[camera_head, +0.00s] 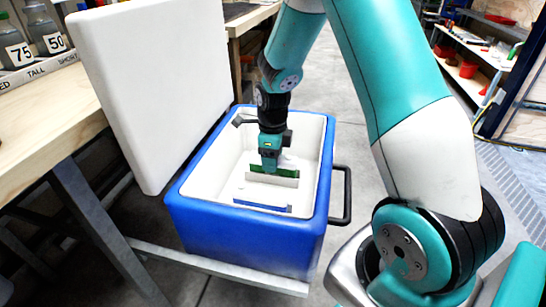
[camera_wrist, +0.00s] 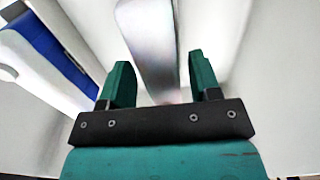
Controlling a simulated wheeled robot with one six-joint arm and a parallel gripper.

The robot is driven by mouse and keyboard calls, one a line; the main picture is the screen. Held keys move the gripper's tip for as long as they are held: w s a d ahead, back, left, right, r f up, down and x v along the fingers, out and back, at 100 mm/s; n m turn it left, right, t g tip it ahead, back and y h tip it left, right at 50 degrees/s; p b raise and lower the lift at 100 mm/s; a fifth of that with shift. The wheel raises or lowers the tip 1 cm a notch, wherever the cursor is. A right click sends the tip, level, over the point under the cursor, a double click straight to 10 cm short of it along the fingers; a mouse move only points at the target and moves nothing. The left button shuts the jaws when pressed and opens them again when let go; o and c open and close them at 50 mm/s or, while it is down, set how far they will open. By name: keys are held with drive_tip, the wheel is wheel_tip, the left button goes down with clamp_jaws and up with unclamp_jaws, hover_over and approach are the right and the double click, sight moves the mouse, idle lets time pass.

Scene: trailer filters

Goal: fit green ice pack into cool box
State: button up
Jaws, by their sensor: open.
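The cool box (camera_head: 240,241) is blue outside and white inside, and stands open. I cannot tell whether that slab is the pack or a divider. The lower fingertips are hidden in the head view.
A blue-edged pack (camera_head: 262,207) stands nearer in the box; a blue and white slab (camera_wrist: 45,52) shows left in the wrist view. The white lid (camera_head: 155,90) stands raised on the left, beside a wooden bench (camera_head: 50,120). A black handle (camera_head: 347,196) juts out right.

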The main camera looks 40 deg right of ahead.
wheel_tip(320, 180, up, 12)
drive_tip(key=p, duration=0.4)
drive_tip(key=s+a+r+n+y, duration=0.1)
drive_tip(key=s+a+r+n, duration=0.35)
drive_tip(key=a+n, duration=0.4)
drive_tip(key=s+a+r+n+y, duration=0.1)
drive_tip(key=s+a+r+n, duration=0.35)
drive_tip(key=a+n, duration=0.4)
drive_tip(key=s+a+r+n+y, duration=0.1)
drive_tip(key=s+a+n, duration=0.1)
drive_tip(key=s+n, duration=0.4)
drive_tip(key=s+a+r+n+y, duration=0.1)
drive_tip(key=s+a+r+n, duration=0.1)
drive_tip(key=s+n, duration=0.5)
drive_tip(key=a+n, duration=0.1)
drive_tip(key=n, duration=0.4)
drive_tip(key=shift+a+n, duration=0.2)
drive_tip(key=shift+n, duration=0.1)
wheel_tip(320, 180, up, 30)
drive_tip(key=p, duration=2.9)
drive_tip(key=shift+f+p, duration=0.2)
drive_tip(key=shift+p, duration=0.2)
